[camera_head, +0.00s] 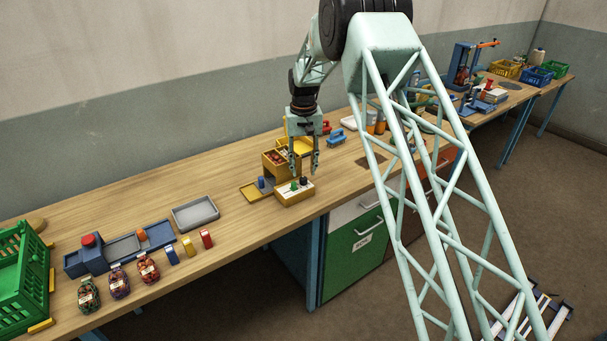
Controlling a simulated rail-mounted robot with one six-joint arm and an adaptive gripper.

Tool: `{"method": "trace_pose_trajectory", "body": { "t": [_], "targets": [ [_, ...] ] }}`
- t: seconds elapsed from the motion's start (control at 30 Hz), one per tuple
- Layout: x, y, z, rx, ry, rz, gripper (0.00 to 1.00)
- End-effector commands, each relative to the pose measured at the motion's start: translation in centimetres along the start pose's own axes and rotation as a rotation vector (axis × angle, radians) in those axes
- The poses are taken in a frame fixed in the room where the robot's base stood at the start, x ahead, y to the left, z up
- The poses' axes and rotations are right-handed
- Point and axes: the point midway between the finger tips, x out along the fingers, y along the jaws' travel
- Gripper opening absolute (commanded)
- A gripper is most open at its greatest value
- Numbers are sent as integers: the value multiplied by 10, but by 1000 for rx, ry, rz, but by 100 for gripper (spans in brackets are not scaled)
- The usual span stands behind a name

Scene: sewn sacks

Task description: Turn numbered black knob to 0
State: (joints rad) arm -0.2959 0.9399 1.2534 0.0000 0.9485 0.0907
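A small yellow box with a white top (296,193) stands near the front edge of the wooden bench. A black knob (304,181) and a green knob (294,187) sit on its top. The numbers are too small to read, so I cannot tell where the black knob points. My gripper (304,172) points down above the box with its two fingers spread apart. The black knob shows just below and between the fingertips. I cannot tell whether the fingers touch it.
A yellow box with compartments (273,163) and a blue cylinder (261,182) stand close behind and left. Bare bench (232,240) lies left of the knob box.

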Motion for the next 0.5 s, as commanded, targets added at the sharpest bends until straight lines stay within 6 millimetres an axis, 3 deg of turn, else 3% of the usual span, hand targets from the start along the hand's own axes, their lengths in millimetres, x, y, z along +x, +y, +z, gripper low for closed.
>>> {"method": "trace_pose_trajectory", "body": {
  "t": [0.2, 0.5],
  "targets": [
    [-23, 0, 0, 0, 2, 0, 32],
    [-38, 0, 0, 0, 1, 0, 32]
  ]
}}
